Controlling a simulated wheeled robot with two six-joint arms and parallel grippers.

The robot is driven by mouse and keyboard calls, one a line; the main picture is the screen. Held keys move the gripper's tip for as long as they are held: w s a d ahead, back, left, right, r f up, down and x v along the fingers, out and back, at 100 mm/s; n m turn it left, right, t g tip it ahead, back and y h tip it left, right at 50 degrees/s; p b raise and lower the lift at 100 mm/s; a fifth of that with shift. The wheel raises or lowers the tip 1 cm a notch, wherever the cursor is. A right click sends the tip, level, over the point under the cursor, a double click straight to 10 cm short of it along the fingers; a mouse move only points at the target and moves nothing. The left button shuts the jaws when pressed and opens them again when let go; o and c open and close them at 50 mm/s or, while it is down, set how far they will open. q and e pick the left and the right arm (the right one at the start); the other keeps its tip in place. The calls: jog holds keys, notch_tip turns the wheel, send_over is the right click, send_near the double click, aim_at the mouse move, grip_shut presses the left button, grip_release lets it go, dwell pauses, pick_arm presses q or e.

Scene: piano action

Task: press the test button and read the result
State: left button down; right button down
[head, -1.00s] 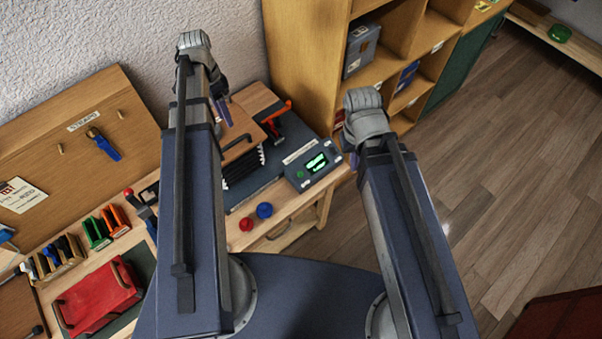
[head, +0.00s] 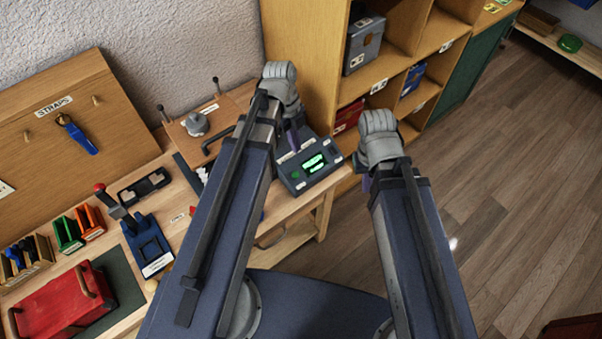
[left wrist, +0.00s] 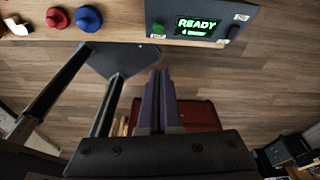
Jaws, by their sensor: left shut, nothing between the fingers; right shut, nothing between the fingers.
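The grey test box (head: 307,172) stands at the right end of the bench, with a lit green display (head: 314,163) and a small green button (head: 296,175) left of it. In the left wrist view the display (left wrist: 198,27) reads "READY" with a smaller line below, too small to read surely. My left gripper (head: 293,138) is shut and empty, by the box's back edge in the head view; its purple fingers also show in the left wrist view (left wrist: 160,85), apart from the box in the picture. My right gripper (head: 367,184) is shut and empty, right of the box, over the floor.
A red knob (left wrist: 57,17) and a blue knob (left wrist: 88,17) stand on the bench left of the box. A wooden shelf unit (head: 302,50) rises behind. Several tools and a red case (head: 60,300) lie at the left.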

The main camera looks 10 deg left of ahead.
pick_arm(q)
jog(key=shift+d, duration=0.15)
jog(key=shift+f, duration=0.2)
jog(key=b, duration=1)
send_over(297, 175)
jog(key=s+d, duration=0.1)
jog(key=d, duration=0.1)
jog(key=x, duration=0.3)
jog(key=a+x, duration=0.1)
jog(key=x, duration=0.2)
jog(key=w+a+x, duration=0.1)
jog(key=x, duration=0.2)
jog(key=shift+f, duration=0.6)
jog(key=shift+w+a+f+b, duration=0.15)
jog(key=shift+a+f+b, duration=0.05)
jog(key=shift+f+b, duration=0.35)
jog(key=shift+w+a+f+b, duration=0.15)
jog(key=shift+a+f+b, duration=0.1)
jog(key=shift+f+b, duration=0.3)
jog(key=shift+w+a+f+b, duration=0.2)
jog(key=shift+a+f+b, duration=0.15)
jog(key=shift+a+b, duration=0.1)
jog(key=shift+f, duration=0.1)
